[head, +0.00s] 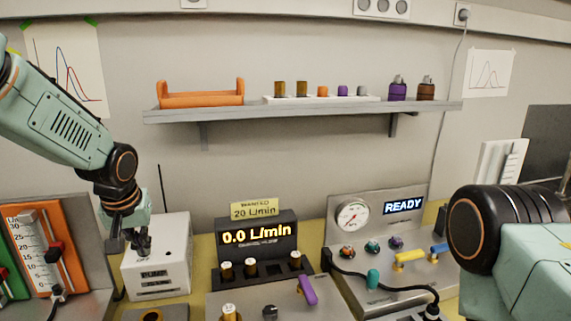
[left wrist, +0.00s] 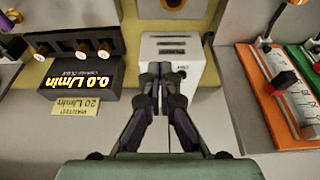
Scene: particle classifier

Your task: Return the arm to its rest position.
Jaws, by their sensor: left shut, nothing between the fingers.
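My left arm comes in from the left in the head view, and its gripper (head: 142,246) points down in front of the white box. The left wrist view shows the same gripper (left wrist: 161,72) with its fingers together and nothing between them, over the white box (left wrist: 172,50). I cannot tell whether the fingertips touch the box. My right arm shows only as a large joint and link at the right edge of the head view; its gripper is out of view.
The flow display (head: 247,238) reads 0.0 L/min under a note saying 20 L/min. The gauge panel (head: 377,213) shows READY. The orange slider panel (head: 50,255) stands at the left. A wall shelf (head: 300,111) holds an orange tray (head: 201,99) and several small containers.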

